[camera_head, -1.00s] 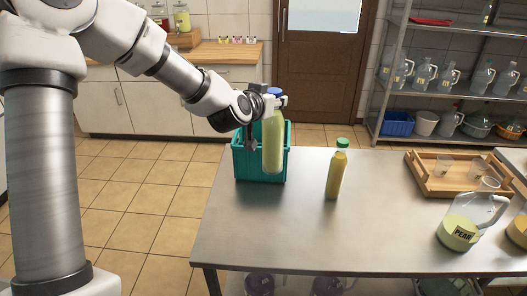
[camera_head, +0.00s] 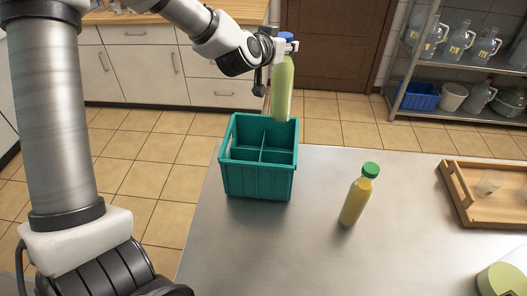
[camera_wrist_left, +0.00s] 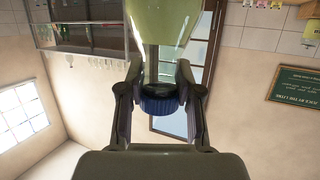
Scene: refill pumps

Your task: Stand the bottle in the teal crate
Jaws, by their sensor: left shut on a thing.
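A bottle of pale green liquid with a blue cap (camera_head: 282,90) hangs upright from my left gripper (camera_head: 287,45), which is shut on it at the cap and neck. In the left wrist view the two fingers (camera_wrist_left: 160,98) close around the blue cap, and the green bottle body (camera_wrist_left: 165,25) shows beyond. The teal crate (camera_head: 258,182) stands on the metal table, with dividers making several compartments; those I can see look empty. The bottle's lower end shows over the crate's back right part. I cannot tell its exact height above the rim. My right gripper is out of view.
A yellow bottle with a green cap (camera_head: 357,196) stands on the table (camera_head: 290,255) right of the crate. A wooden tray (camera_head: 462,200) with cups lies at the right. The table between crate and tray is otherwise clear.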

